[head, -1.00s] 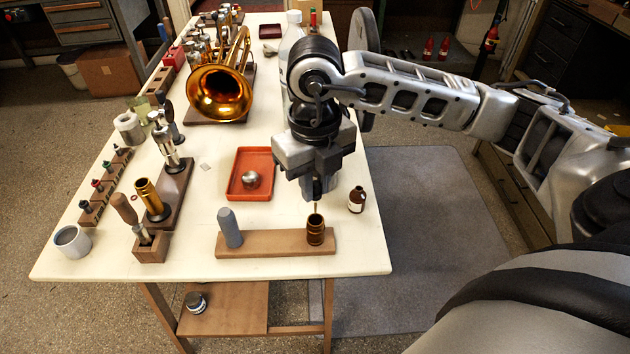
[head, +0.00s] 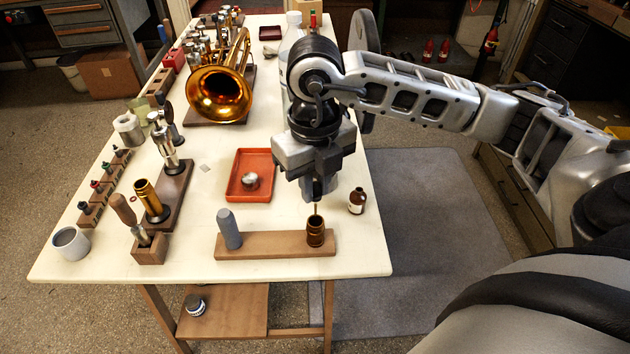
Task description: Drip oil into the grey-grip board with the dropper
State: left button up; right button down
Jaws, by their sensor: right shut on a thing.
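The grey-grip board (head: 275,245) is a wooden board at the table's front edge. A grey upright grip (head: 229,228) stands at its left end, and a dark brown barrel-shaped cup (head: 315,232) stands at its right end. My right gripper (head: 318,192) points down above the cup and is shut on the dropper (head: 316,209). Only the dropper's thin tip shows, at or just above the cup's mouth; the gripper hides the rest. Whether the tip is inside the mouth, I cannot tell. A small brown bottle (head: 357,201) stands open to the right. My left gripper is out of view.
A red-orange tray (head: 236,190) with a small metal piece lies behind the board. A brass horn (head: 222,92) lies farther back. Wooden blocks with tools (head: 150,248) and a grey cup (head: 70,243) stand at the left. The table's front right corner is clear.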

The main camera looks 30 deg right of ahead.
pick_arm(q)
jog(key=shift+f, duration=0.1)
pick_arm(e)
jog(key=shift+f, duration=0.2)
jog(key=shift+f+b, duration=1)
jog(key=shift+b, duration=0.05)
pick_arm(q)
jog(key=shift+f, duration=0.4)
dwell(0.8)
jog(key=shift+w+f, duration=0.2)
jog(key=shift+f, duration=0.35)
